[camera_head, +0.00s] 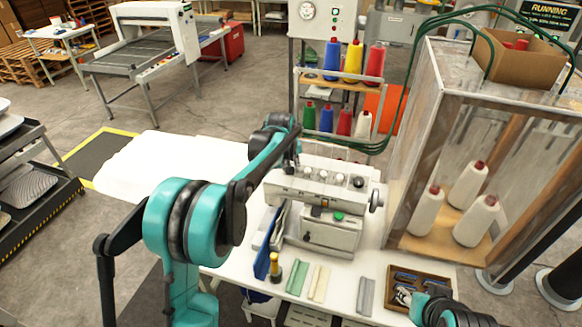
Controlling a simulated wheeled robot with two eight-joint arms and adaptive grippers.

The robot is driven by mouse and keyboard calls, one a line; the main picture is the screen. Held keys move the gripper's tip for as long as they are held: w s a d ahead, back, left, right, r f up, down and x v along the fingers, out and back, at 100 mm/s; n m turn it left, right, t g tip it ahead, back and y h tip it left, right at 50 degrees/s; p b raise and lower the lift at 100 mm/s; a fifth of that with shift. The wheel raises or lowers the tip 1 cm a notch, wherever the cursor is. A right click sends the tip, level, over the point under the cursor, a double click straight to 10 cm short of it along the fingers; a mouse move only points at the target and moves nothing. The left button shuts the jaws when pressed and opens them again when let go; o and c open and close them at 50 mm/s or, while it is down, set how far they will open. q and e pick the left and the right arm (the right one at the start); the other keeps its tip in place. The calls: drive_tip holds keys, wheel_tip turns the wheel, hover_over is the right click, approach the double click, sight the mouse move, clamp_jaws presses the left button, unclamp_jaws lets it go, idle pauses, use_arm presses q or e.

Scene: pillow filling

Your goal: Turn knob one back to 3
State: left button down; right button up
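A white sewing-type machine (327,196) stands on the white table, with a row of small knobs along its upper front. The leftmost knob I can make out (309,174) is pale, and a dark knob (358,182) sits at the right end. Which one is knob one, and any scale marks or numbers, are too small to read. My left arm reaches in from the left, and its gripper (292,155) is at the machine's upper left end, close to the knobs. Its fingers are too small and dark to tell open from shut.
A clear-walled cabinet (421,147) with white thread cones stands right of the machine. A thread rack (338,85) stands behind. White cloth (165,165) covers the left.

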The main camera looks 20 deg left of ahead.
use_arm(q)
drive_tip(key=n, duration=0.5)
drive_tip(key=shift+n+y+b, duration=0.3)
drive_tip(key=n, duration=0.5)
drive_tip(key=shift+n+g, duration=0.3)
drive_tip(key=c, duration=1.4)
unclamp_jaws()
drive_tip(key=shift+o, duration=0.2)
drive_tip(key=shift+d, duration=0.1)
drive_tip(key=shift+r, duration=0.1)
drive_tip(key=v, duration=1.2)
drive_tip(key=shift+d, duration=0.1)
